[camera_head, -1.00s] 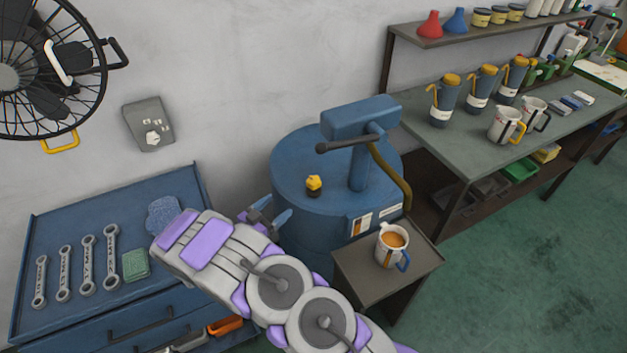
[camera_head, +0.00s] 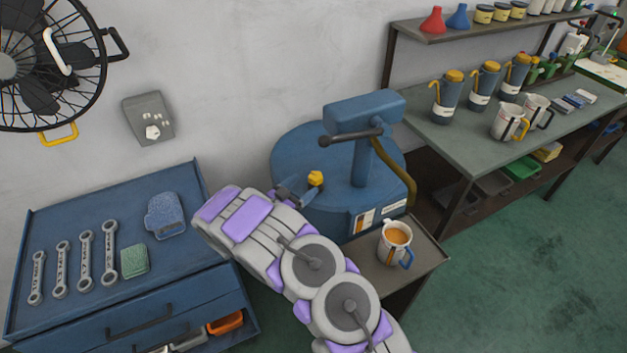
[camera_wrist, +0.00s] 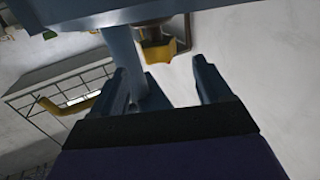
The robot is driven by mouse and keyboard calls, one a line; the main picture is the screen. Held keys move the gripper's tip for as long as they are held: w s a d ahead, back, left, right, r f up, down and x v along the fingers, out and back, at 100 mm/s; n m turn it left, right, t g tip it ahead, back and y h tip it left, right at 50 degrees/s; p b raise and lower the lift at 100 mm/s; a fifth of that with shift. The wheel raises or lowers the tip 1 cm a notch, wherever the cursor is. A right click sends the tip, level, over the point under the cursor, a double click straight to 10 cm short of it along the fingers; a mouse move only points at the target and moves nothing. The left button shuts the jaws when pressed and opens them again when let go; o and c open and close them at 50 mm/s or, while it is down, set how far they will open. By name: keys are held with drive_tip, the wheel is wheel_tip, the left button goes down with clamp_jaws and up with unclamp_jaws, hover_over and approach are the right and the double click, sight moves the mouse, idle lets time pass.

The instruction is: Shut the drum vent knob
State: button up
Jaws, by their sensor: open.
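The drum vent knob (camera_head: 315,179) is a small yellow knob on top of the blue drum (camera_head: 290,160), near its front left. My gripper (camera_head: 298,188) is open beside the knob, on its left in the head view, with its fingers above the drum top. In the wrist view the yellow knob (camera_wrist: 158,50) shows beyond and between the two open fingers of my gripper (camera_wrist: 165,82). No contact with the knob is visible. The knob's base is partly hidden by the fingers in the head view.
A blue pump head with a dark handle (camera_head: 350,137) rises over the drum just behind the knob. A curved yellow hose (camera_head: 397,170) hangs at its right. A mug (camera_head: 395,242) stands on a small side table (camera_head: 425,252). A blue tool cabinet (camera_head: 75,215) holds several wrenches.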

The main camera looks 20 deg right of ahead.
sight(311, 179)
drive_tip(key=b+x, duration=0.1)
drive_tip(key=x, duration=0.5)
drive_tip(key=shift+s+d, duration=0.15)
drive_tip(key=shift+a, duration=0.35)
drive_tip(key=shift+c, duration=0.3)
drive_tip(key=shift+a, duration=0.1)
drive_tip(key=shift+c, duration=0.7)
drive_tip(key=shift+d, duration=0.2)
drive_tip(key=c, duration=0.8)
drive_tip(key=shift+c, duration=0.2)
drive_tip(key=o, duration=1)
drive_tip(key=shift+o, duration=0.2)
drive_tip(key=shift+a, duration=0.1)
drive_tip(key=p+v, duration=0.3)
drive_tip(key=v, duration=1.4)
drive_tip(key=shift+a+p, duration=0.2)
drive_tip(key=shift+p, duration=0.15)
